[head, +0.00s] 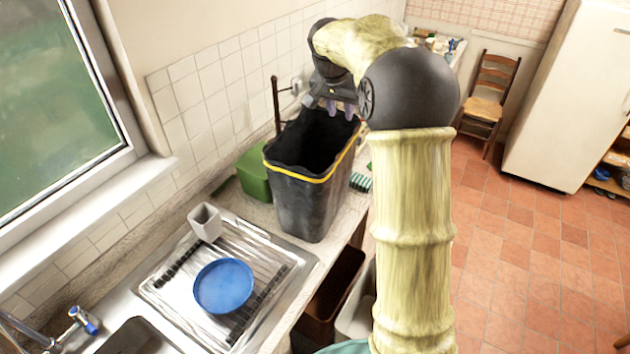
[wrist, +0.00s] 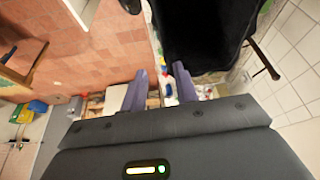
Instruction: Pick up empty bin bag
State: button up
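A black bin bag with a yellow band (head: 313,178) stands upright and open-topped on the counter beside the sink; its inside looks dark and empty. I cannot tell whether a rigid bin is under it. In the wrist view the dark bag (wrist: 205,35) fills the top middle. My gripper (head: 341,108) is at the bag's far rim, with its purple fingers pointing down. In the wrist view the two fingers (wrist: 163,82) are apart, with nothing seen between them. The right finger is close to the rim; I cannot tell whether it touches.
A green box (head: 254,172) stands left of the bag, against the tiled wall. A green-and-white brush (head: 361,182) lies right of the bag. Open floor (head: 530,260) is on the right.

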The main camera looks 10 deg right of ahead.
jog(key=p, duration=0.6)
send_near(345, 148)
jog(key=x, duration=0.5)
jog(key=shift+w+d, duration=0.2)
jog(key=shift+d, duration=0.05)
jog(key=shift+f, duration=0.1)
jog(key=shift+p+x, duration=0.95)
jog(key=shift+p, duration=0.3)
jog(key=shift+p+x, duration=0.75)
jog(key=shift+x, duration=0.8)
jog(key=shift+a, duration=0.2)
jog(key=shift+f+b, duration=0.3)
jog(key=shift+b, duration=0.25)
jog(key=shift+c, duration=0.2)
